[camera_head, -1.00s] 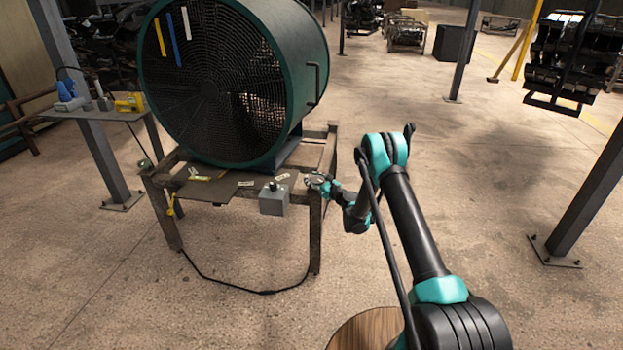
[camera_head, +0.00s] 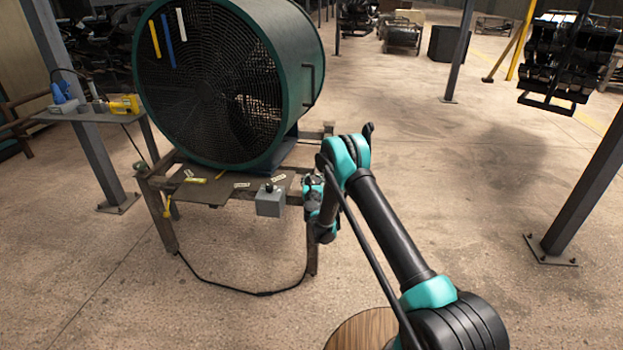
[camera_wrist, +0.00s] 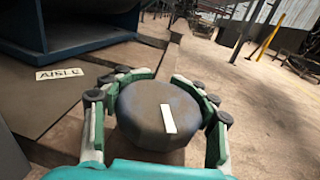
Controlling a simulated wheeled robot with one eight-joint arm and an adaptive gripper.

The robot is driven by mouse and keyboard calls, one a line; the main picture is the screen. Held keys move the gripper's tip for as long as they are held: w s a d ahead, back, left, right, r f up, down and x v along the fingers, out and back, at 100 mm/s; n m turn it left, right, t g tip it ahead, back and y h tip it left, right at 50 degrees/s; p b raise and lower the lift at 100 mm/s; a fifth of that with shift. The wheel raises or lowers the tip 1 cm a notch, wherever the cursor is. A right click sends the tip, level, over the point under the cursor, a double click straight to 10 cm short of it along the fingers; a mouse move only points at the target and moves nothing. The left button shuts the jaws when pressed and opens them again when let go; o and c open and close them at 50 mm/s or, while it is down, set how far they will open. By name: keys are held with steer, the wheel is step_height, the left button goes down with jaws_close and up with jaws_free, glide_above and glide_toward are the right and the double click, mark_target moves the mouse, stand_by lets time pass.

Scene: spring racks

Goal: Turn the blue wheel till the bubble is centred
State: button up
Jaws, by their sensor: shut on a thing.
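In the wrist view a round dark knob (camera_wrist: 152,108) with a white stripe on top sits between my fingers. It looks grey-brown rather than blue, so I cannot tell for sure that it is the blue wheel. My gripper (camera_wrist: 160,86) is shut on it, fingers on its left and right sides. In the head view my gripper (camera_head: 311,182) is at the right front corner of the fan's stand, and hides the knob. A small yellow-green piece (camera_head: 196,180) lies on the stand's left front; it may be the level. No bubble can be made out.
A big green drum fan (camera_head: 312,70) stands on the rusty stand (camera_head: 160,215). A grey box (camera_head: 270,203) with a dark knob is at its front edge, left of my gripper.

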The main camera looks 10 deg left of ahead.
steer(key=shift+d+m+h, duration=0.2)
steer(key=shift+m+h, duration=0.5)
steer(key=shift+h, duration=0.4)
steer(key=o, duration=1.4)
steer(key=shift+c, duration=0.2)
step_height(320, 180, up, 10)
steer(key=shift+r, duration=0.1)
